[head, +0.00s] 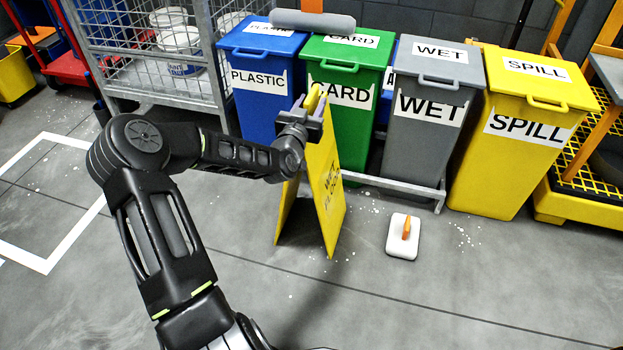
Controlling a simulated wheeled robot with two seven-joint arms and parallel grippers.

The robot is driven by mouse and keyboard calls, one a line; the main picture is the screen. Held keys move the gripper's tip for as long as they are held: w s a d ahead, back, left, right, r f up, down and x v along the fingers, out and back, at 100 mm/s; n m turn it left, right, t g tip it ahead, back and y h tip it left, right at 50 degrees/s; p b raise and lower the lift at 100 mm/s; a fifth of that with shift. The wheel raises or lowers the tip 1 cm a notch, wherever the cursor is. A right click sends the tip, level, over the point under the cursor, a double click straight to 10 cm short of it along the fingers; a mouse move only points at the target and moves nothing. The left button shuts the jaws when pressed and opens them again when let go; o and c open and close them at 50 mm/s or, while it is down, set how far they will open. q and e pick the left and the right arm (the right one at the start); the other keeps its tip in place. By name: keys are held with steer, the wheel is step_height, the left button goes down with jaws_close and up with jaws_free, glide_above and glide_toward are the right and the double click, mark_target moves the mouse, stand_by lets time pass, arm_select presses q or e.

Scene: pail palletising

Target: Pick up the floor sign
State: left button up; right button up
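The yellow floor sign (326,185) is an A-frame with dark lettering, partly "WET". It stands upright with its two panels spread, in front of the green bin. My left gripper (313,103) is at the sign's top, with its fingers on either side of the yellow top edge. Whether the fingers press on it or leave a gap is too small to tell. The sign's lower edges appear at floor level; I cannot tell whether they touch the floor. My wrist hides part of the sign's left panel. My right gripper is not in view.
Behind the sign stand a blue PLASTIC bin (262,105), green CARD bin (347,137), grey WET bin (421,135) and yellow SPILL bin (508,160). A white block with an orange handle (403,243) lies right of the sign. A wire cage (135,65) stands back left. The front floor is clear.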

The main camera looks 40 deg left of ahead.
arm_select(q)
steer(key=shift+c, duration=0.4)
jaws_close()
stand_by(0.4)
stand_by(0.5)
stand_by(0.4)
steer(key=shift+r, duration=0.15)
